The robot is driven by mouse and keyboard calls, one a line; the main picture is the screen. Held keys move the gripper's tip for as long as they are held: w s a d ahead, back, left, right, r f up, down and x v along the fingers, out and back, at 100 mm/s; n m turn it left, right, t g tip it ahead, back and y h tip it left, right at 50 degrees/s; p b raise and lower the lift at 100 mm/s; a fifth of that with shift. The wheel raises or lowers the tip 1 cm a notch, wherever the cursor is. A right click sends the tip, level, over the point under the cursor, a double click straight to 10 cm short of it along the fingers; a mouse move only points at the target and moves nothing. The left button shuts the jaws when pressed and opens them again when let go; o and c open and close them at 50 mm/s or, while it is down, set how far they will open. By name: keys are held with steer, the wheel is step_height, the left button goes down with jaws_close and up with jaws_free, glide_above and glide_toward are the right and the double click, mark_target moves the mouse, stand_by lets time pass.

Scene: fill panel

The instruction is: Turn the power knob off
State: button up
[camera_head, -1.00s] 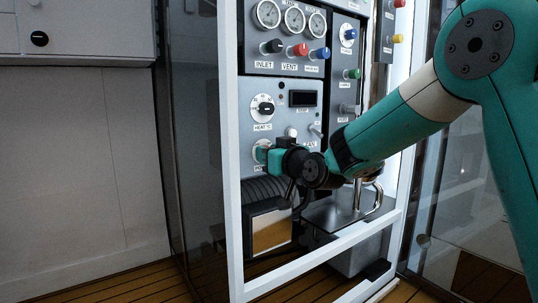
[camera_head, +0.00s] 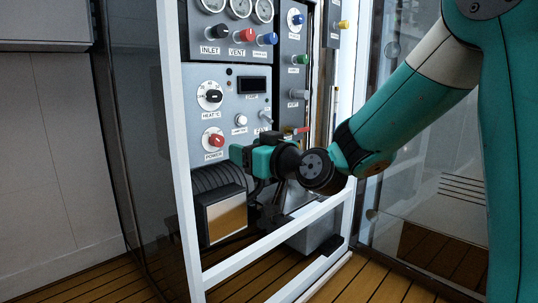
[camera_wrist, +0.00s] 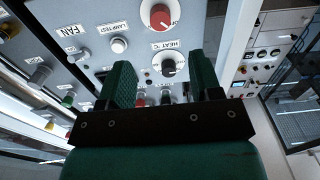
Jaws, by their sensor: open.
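The red power knob (camera_head: 213,141) sits on a white dial low on the grey panel, above the label POWER. Its handle looks tilted, but I cannot tell which setting it points to. In the wrist view the red knob (camera_wrist: 160,17) is at the top edge, beyond my fingertips, and its label is out of frame. My gripper (camera_head: 240,153) is to the right of the knob and apart from it. In the wrist view my gripper (camera_wrist: 163,78) has its two green fingers spread with nothing between them.
The black heat knob (camera_head: 210,96) is above the power knob. A white button (camera_head: 241,120) and a fan switch (camera_head: 265,116) are to its right. A ribbed black hose (camera_head: 217,177) is below. A white frame post (camera_head: 180,130) stands left of the panel.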

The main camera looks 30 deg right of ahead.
steer(key=v, duration=0.6)
steer(key=shift+s+b, duration=0.2)
steer(key=shift+b, duration=0.25)
steer(key=s+a+n+g+y+p, duration=0.3)
steer(key=s+a+g+p, duration=0.4)
steer(key=s+a+g, duration=0.3)
steer(key=s+r+g+h+p, duration=0.3)
steer(key=s+g+h+p, duration=0.35)
steer(key=s, duration=0.65)
step_height(320, 180, up, 36)
steer(key=y+p, duration=0.2)
steer(key=p, duration=3.5)
steer(key=shift+r+g+p, duration=0.15)
steer(key=shift+g+p, duration=0.15)
steer(key=shift+g, duration=0.05)
